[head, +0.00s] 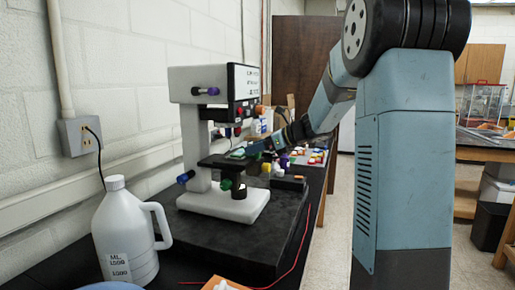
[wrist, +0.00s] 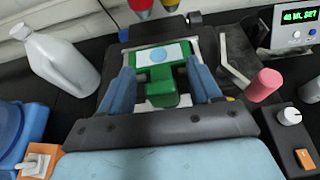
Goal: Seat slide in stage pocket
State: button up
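The slide (wrist: 158,54) is a green carrier with a white window and a blue spot, with a green grip block toward me. It lies at the dark microscope stage (wrist: 209,45), framed by it; I cannot tell whether it sits fully down in the pocket. My gripper (wrist: 160,68) has its two blue fingers apart, one on each side of the grip block, with gaps to it.
The white microscope (head: 190,135) stands on a black bench with a white jug (head: 124,232) in front. In the wrist view, a pink cylinder (wrist: 264,84), a display box (wrist: 297,28) and a knob box (wrist: 294,130) lie right. Objective tips (wrist: 139,6) hang close above the slide.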

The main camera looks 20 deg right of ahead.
jog(key=shift+r, duration=0.1)
jog(key=v, duration=1.2)
jog(key=s+a+f+n+g+h, duration=0.2)
jog(key=s+a+n, duration=0.3)
jog(key=s, duration=0.3)
jog(key=s+a+f+n+g+h, duration=0.1)
jog(key=s+a+f+n+h, duration=0.1)
jog(key=s+a+n, duration=0.4)
jog(key=s+d+f+n+h, duration=0.1)
jog(key=s+f+n+h, duration=0.1)
jog(key=s+n, duration=0.5)
jog(key=s+d+f+n+h, duration=0.1)
jog(key=s+f+n+h, duration=0.2)
jog(key=s+n, duration=0.4)
jog(key=shift+s+t+h, duration=0.4)
jog(key=shift+s+h, duration=0.5)
jog(key=shift+s, duration=0.45)
jog(key=shift+d+f, duration=0.15)
